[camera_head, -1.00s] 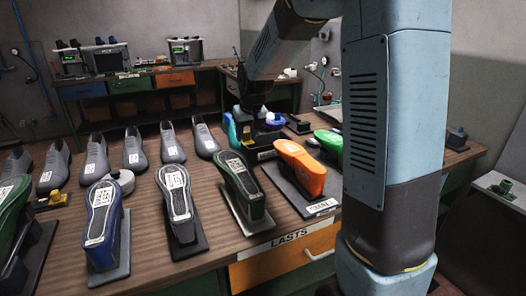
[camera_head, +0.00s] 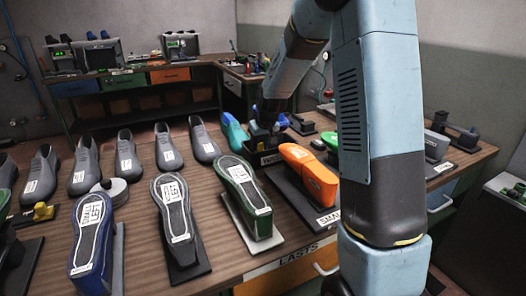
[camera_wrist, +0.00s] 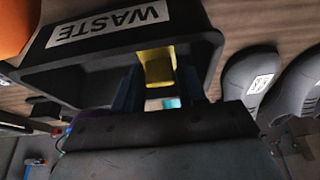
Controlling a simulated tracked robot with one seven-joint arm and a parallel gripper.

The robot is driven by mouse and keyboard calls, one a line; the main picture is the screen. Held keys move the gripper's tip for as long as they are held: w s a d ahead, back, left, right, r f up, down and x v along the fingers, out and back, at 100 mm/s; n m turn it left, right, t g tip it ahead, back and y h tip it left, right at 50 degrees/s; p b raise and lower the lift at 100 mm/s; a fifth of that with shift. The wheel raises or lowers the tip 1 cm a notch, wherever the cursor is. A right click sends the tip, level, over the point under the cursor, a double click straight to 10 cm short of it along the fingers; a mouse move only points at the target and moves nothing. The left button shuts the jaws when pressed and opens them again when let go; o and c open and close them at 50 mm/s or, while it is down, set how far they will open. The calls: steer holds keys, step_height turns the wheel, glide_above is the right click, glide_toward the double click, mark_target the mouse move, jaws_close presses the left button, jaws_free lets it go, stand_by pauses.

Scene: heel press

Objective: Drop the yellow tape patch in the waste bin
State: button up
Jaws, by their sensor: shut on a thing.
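The yellow tape patch (camera_wrist: 158,68) is between the fingers of my gripper (camera_wrist: 157,85) in the wrist view. The gripper is shut on it. The patch shows over the opening of the black waste bin (camera_wrist: 95,62), close to the bin's right end in that view. The bin's white WASTE label appears upside down. In the head view my gripper (camera_head: 265,128) points down at the black bin (camera_head: 268,160) at the back of the bench. The patch cannot be made out there, and I cannot tell how deep the fingertips are.
A teal last (camera_head: 233,132) stands just left of the bin, and an orange last (camera_head: 308,172) on a dark plate stands in front to the right. Grey shoes (camera_head: 168,147) and more lasts on stands (camera_head: 243,195) fill the bench's left and front.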

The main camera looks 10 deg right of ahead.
mark_target(262, 149)
steer(key=shift+w+d+f, duration=0.2)
steer(key=shift+d+f, duration=0.2)
step_height(262, 149, down, 2)
steer(key=shift+w+f, duration=0.15)
steer(key=shift+f, duration=0.05)
steer(key=shift+d+f, duration=0.15)
steer(key=shift+f, duration=0.25)
steer(key=shift+f, duration=0.1)
steer(key=o, duration=1.2)
steer(key=shift+c, duration=0.2)
